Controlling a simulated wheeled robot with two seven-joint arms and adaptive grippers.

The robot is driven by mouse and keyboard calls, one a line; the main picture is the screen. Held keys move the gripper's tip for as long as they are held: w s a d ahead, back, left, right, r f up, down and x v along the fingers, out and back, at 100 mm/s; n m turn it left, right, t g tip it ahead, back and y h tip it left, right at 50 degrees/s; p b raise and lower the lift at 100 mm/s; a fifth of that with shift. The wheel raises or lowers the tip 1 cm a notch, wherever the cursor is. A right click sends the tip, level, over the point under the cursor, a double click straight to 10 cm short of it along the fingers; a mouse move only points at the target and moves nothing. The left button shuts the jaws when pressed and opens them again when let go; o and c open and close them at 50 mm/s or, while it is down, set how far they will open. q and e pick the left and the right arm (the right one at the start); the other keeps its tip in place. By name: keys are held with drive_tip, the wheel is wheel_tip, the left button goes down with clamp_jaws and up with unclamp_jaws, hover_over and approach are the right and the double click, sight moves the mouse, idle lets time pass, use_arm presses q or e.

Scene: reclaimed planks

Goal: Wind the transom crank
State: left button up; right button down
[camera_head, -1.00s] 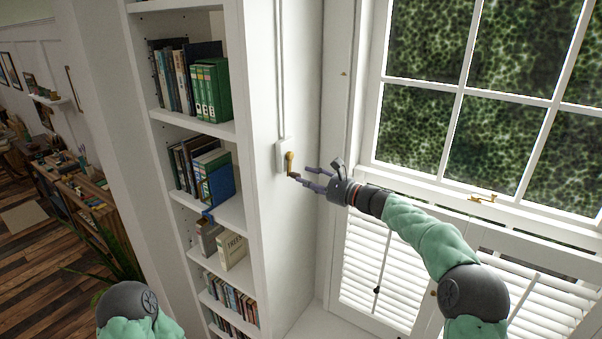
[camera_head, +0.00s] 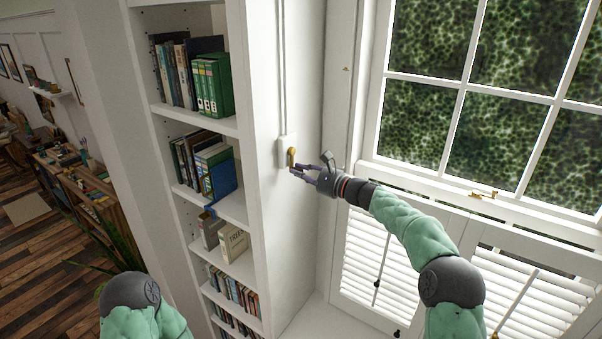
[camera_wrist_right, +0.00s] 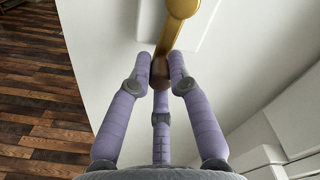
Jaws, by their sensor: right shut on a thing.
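The transom crank (camera_head: 291,155) is a small brass arm on a white wall plate, on the side of the bookcase. In the right wrist view the brass crank arm (camera_wrist_right: 173,34) comes down from the top to a brown knob (camera_wrist_right: 160,72). My right gripper (camera_head: 298,171) reaches the crank from the right. In the right wrist view its purple fingers (camera_wrist_right: 160,75) are closed around the knob, which they partly hide. My left gripper is not in view; only part of my left arm shows at the bottom left.
A white bookcase (camera_head: 255,240) with several books stands left of the crank. A window (camera_head: 450,110) with a brass latch (camera_head: 484,194) and white louvred shutters (camera_head: 372,262) lie to the right. A thin conduit (camera_head: 281,70) runs up from the plate.

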drive_tip(key=b, duration=0.1)
drive_tip(key=n+b, duration=0.1)
drive_tip(key=shift+w+d+f+b, duration=0.2)
drive_tip(key=shift+w+b, duration=0.05)
drive_tip(key=shift+b, duration=0.05)
drive_tip(key=shift+r+n+b, duration=0.2)
drive_tip(key=shift+n+b, duration=0.25)
drive_tip(key=shift+n, duration=0.05)
drive_tip(key=shift+d, duration=0.1)
drive_tip(key=shift+r, duration=0.1)
drive_tip(key=c, duration=1.3)
unclamp_jaws()
drive_tip(key=shift+c, duration=0.2)
drive_tip(key=shift+o, duration=0.9)
drive_tip(key=shift+w+d, duration=0.1)
drive_tip(key=shift+w, duration=0.1)
drive_tip(key=shift+s, duration=0.1)
